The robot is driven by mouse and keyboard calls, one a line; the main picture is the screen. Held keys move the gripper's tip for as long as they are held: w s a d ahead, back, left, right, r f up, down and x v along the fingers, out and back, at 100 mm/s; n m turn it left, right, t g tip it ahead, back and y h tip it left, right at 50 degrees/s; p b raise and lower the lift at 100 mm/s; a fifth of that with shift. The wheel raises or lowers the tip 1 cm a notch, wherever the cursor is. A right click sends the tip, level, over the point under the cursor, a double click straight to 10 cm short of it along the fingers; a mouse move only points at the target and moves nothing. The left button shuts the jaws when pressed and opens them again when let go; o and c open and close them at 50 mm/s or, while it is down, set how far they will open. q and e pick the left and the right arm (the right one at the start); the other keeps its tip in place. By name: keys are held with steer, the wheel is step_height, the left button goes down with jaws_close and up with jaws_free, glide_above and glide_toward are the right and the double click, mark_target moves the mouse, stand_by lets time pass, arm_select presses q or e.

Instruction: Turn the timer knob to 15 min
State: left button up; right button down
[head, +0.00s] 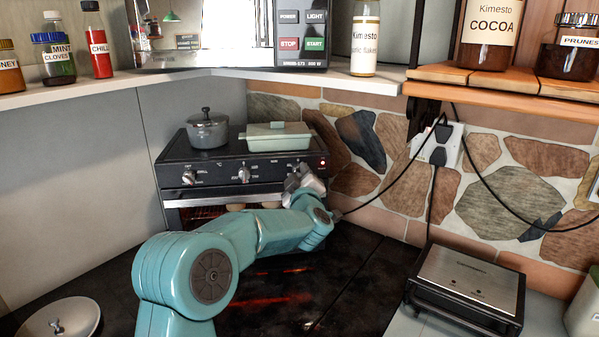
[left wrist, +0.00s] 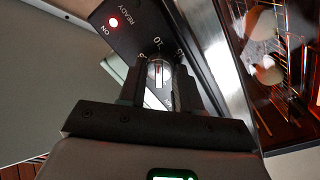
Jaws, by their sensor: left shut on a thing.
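The timer knob (left wrist: 158,73) is a small round knob with a pale pointer bar, on the black front panel of the small oven. In the left wrist view it sits between the two dark fingers of my left gripper (left wrist: 159,80), which are shut on it. Its bar runs roughly up the picture toward the "10" mark; its exact reading is hard to tell. In the head view my left gripper (head: 304,182) is at the right end of the oven panel (head: 215,175) and hides the knob. My right gripper does not show.
Two other knobs, the left (head: 188,177) and middle (head: 243,174), are on the panel. A grey pot (head: 207,130) and green dish (head: 277,136) stand on the oven. A red light (head: 322,163) is lit beside my gripper. A sandwich press (head: 468,283) stands at the right.

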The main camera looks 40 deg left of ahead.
arm_select(q)
steer(key=m+p, duration=0.3)
steer(key=m, duration=0.3)
steer(key=shift+r, duration=0.2)
steer(key=m+p, duration=0.2)
steer(key=m, duration=0.1)
steer(key=shift+m+h+p, duration=0.3)
steer(key=shift+m+p, duration=0.1)
steer(key=shift+f+m+p, duration=0.1)
steer(key=shift+m+p, duration=0.4)
steer(key=shift+m, duration=0.3)
steer(key=shift+f, duration=0.1)
steer(key=o, duration=1)
steer(key=shift+o, duration=0.2)
